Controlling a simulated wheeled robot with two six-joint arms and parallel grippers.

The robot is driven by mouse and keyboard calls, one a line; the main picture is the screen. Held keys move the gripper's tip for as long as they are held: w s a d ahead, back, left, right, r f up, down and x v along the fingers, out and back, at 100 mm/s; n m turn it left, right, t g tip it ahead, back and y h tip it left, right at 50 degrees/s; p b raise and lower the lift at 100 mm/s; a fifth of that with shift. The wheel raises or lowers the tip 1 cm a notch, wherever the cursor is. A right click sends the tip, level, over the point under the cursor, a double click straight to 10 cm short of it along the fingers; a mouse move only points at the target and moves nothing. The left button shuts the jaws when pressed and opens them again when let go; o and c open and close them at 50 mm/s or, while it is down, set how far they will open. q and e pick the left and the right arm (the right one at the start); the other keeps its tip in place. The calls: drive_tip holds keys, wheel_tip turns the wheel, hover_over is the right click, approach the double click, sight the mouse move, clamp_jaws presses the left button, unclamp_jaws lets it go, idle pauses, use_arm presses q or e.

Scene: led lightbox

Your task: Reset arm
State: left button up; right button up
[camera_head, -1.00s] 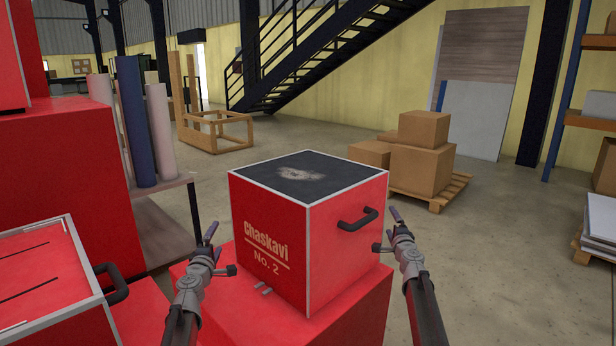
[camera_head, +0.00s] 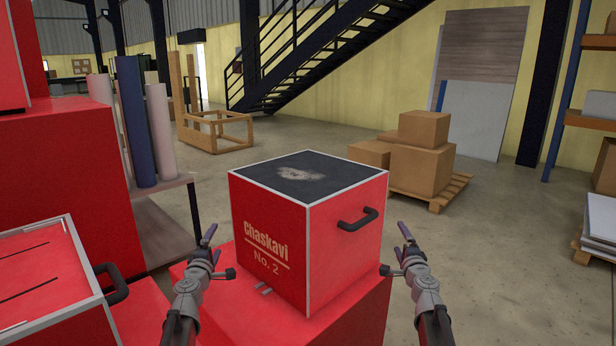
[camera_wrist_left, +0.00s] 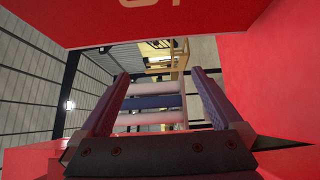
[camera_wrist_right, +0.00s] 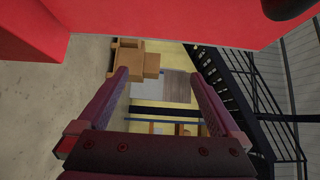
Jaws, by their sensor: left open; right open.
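My left gripper (camera_head: 219,255) is open and empty at the left side of a red lightbox (camera_head: 272,252) marked "Chaskavi No. 2". My right gripper (camera_head: 393,248) is open and empty to the right of the box, apart from it. The box has a dark top panel, pale edges and a black handle (camera_head: 357,219) on its right face. It stands on a red base (camera_head: 345,318). In the left wrist view, two parallel fingers (camera_wrist_left: 160,95) are spread with nothing between them. The right wrist view shows its fingers (camera_wrist_right: 160,95) spread and empty too.
Another red box (camera_head: 50,290) with slots and a black handle (camera_head: 112,284) is at the lower left. Rolls (camera_head: 134,120) stand on a rack behind it. Cardboard boxes (camera_head: 420,160) sit on a pallet at the back right.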

use_arm(q)
drive_tip(key=w+d, duration=0.1)
drive_tip(key=w, duration=1.1)
use_arm(e)
drive_tip(key=w+a, duration=0.1)
drive_tip(key=w, duration=0.9)
drive_tip(key=shift+w, duration=0.35)
